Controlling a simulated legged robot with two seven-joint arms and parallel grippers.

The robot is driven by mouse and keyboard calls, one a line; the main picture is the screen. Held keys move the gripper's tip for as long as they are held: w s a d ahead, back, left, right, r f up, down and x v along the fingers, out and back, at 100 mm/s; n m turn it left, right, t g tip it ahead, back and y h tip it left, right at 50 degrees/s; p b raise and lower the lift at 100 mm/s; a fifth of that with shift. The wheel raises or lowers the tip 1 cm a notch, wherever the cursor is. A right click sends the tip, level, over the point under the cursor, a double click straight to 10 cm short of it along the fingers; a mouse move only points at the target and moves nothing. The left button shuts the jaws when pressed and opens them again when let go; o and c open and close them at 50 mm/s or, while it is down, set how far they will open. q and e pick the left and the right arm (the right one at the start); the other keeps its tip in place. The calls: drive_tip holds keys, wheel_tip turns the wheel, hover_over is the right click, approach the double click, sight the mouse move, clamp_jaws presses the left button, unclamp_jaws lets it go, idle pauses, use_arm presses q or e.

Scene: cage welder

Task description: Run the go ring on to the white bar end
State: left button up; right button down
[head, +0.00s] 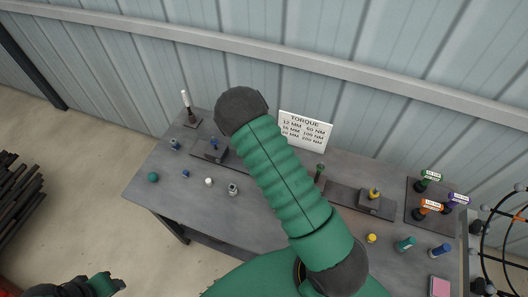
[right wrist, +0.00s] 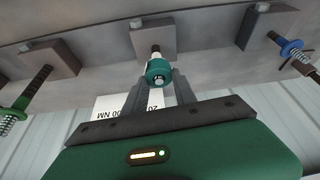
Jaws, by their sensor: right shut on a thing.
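The green go ring (right wrist: 157,68) is between the tips of my right gripper (right wrist: 158,78) in the right wrist view, and the gripper is shut on it. The white bar end (right wrist: 155,53) shows just behind the ring, in line with it, in front of a grey block (right wrist: 153,36). A pale round spot shows in the ring's centre. I cannot tell how far the ring is around the bar. In the head view my right arm hides the ring and this gripper. My left gripper (head: 104,284) is partly in view at the lower left, its jaws unclear.
In the right wrist view, a blue ring (right wrist: 291,48) is on a bar at the right, and a green-ended bar (right wrist: 24,100) is at the left. In the head view, the table (head: 255,237) bears several loose pieces, and a torque sign (head: 304,130) stands behind.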

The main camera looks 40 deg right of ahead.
drive_tip(key=m, duration=0.1)
drive_tip(key=m+g, duration=0.1)
drive_tip(key=m, duration=0.1)
drive_tip(key=shift+w+a+m, duration=0.1)
drive_tip(key=shift+w+m, duration=0.15)
drive_tip(key=shift+m, duration=0.15)
drive_tip(key=c, duration=1.3)
unclamp_jaws()
drive_tip(key=o, duration=0.4)
drive_tip(key=shift+f, duration=0.1)
